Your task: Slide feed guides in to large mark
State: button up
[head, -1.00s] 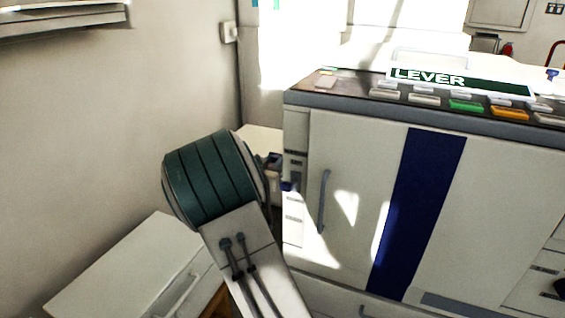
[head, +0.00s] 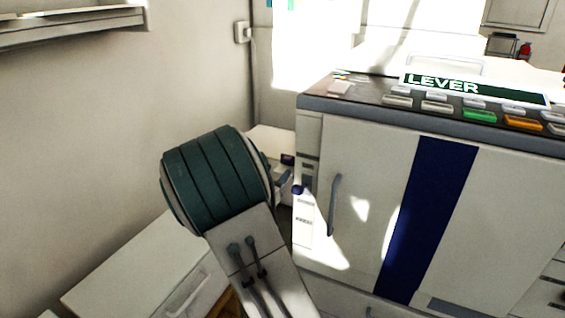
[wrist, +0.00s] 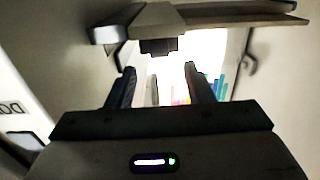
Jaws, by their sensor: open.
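My gripper (wrist: 160,85) shows in the wrist view with its two dark fingers apart and nothing between them. In the head view my arm hides the gripper. No feed guides and no large mark can be made out in either view. A large white machine (head: 385,190) with a dark blue stripe stands on the right in the head view. Its top bears a green label reading LEVER (head: 440,84) and a row of grey, green and orange buttons (head: 480,116). Part of a smaller unit (head: 283,180) shows between my arm and the machine.
A white drawer cabinet (head: 135,270) stands at the lower left. A shelf (head: 70,25) is on the left wall. In the wrist view a pale ledge (wrist: 240,14) crosses above the fingers, close to them. A bright window area (head: 305,45) is behind.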

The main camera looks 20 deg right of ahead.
jog(key=p+v, duration=0.1)
jog(key=v, duration=0.6)
jog(key=shift+s+a+p, duration=0.25)
jog(key=shift+a+p, duration=0.05)
jog(key=shift+p, duration=0.05)
